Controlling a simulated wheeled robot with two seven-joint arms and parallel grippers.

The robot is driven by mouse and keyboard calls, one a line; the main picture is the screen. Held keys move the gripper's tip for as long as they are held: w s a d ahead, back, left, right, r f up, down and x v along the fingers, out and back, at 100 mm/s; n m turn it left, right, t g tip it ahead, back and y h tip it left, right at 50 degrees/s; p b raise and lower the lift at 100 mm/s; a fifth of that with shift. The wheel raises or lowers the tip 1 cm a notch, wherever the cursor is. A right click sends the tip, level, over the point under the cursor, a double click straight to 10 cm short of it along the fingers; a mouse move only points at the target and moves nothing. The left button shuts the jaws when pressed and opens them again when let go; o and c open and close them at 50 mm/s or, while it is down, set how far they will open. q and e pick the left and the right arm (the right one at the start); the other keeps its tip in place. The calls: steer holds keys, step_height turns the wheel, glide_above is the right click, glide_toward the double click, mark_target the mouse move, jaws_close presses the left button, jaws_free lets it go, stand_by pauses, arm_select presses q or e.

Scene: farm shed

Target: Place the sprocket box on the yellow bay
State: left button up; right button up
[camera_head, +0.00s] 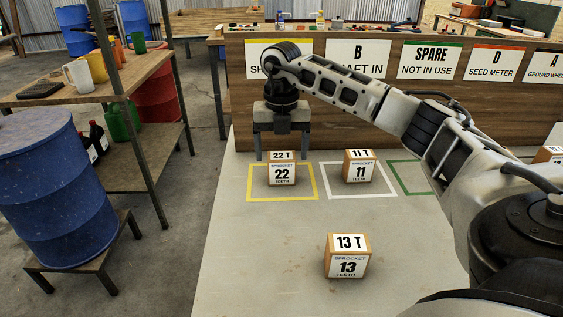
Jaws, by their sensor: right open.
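A sprocket box marked 22 (282,173) stands upright inside the yellow bay (250,199), an outline on the table at the left. My right gripper (283,156) is above and just behind this box, fingers pointing down and spread wide. I cannot tell whether the fingers touch the box or table. A sprocket box marked 11 (359,166) stands in the white bay (393,192). A sprocket box marked 13 (347,256) stands in front, outside any outline. My left gripper is out of view.
A green bay (407,192) lies right of the white one, partly behind my right arm. A wooden board with signs (352,58) rises behind the bays. Another box (548,154) shows at the right edge. The table's (250,260) front left is clear. A blue barrel (55,190) stands left.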

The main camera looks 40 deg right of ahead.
mark_target(281, 155)
step_height(281, 155, up, 8)
steer(key=shift+f, duration=0.1)
stand_by(0.6)
